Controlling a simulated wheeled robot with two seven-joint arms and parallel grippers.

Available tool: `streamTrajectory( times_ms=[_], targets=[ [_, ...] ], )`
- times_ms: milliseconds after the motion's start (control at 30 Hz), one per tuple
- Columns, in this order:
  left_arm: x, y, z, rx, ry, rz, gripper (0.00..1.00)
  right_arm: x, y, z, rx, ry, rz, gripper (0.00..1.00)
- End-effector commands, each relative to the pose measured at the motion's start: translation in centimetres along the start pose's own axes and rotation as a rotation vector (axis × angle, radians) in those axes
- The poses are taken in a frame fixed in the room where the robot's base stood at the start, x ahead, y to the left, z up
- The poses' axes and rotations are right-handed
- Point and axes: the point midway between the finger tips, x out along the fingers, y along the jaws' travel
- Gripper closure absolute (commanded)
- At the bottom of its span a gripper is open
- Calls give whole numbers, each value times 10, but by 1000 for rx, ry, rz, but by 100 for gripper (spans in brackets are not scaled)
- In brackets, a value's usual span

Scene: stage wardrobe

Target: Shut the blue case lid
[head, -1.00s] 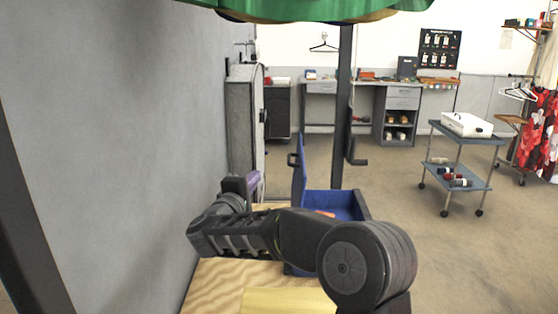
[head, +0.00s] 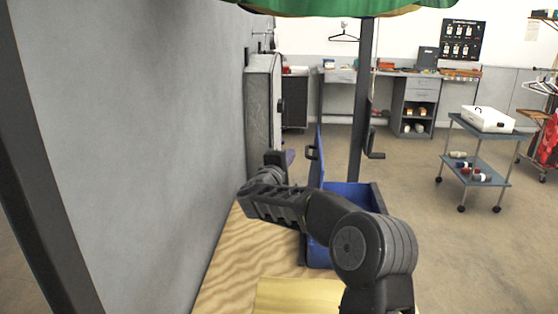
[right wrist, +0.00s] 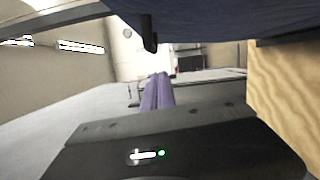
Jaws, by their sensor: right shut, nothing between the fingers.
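The blue case (head: 368,194) sits on the plywood top, its box partly hidden behind my right arm. Its lid (head: 318,165) stands open, about upright, at the left side of the box, with a dark handle (head: 312,152) on its outer face. My right gripper (head: 290,157), with purple fingers, is to the left of the lid, on its outer side. In the right wrist view the fingers (right wrist: 157,92) are together and empty. A blue surface, seemingly the lid (right wrist: 225,22), spans the top there with the dark handle (right wrist: 149,36); the fingers look apart from it. My left gripper is not in view.
A grey wall (head: 130,130) runs close along the left of the plywood top (head: 225,270). A dark post (head: 360,110) rises behind the case. A yellowish board (head: 295,295) lies in front. A cart (head: 478,135) stands at the right on open floor.

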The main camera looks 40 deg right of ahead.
Motion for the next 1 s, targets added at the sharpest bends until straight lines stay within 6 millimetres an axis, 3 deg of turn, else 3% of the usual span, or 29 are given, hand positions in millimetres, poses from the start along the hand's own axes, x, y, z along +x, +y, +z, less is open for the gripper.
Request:
streamTrajectory(
  times_ms=[200,733,1000],
  targets=[
    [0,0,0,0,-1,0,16,4,0,21,0,0,1,100],
    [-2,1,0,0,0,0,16,5,1,25,16,0,-3,100],
    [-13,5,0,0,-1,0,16,9,5,40,158,0,-42,100]
  ],
)
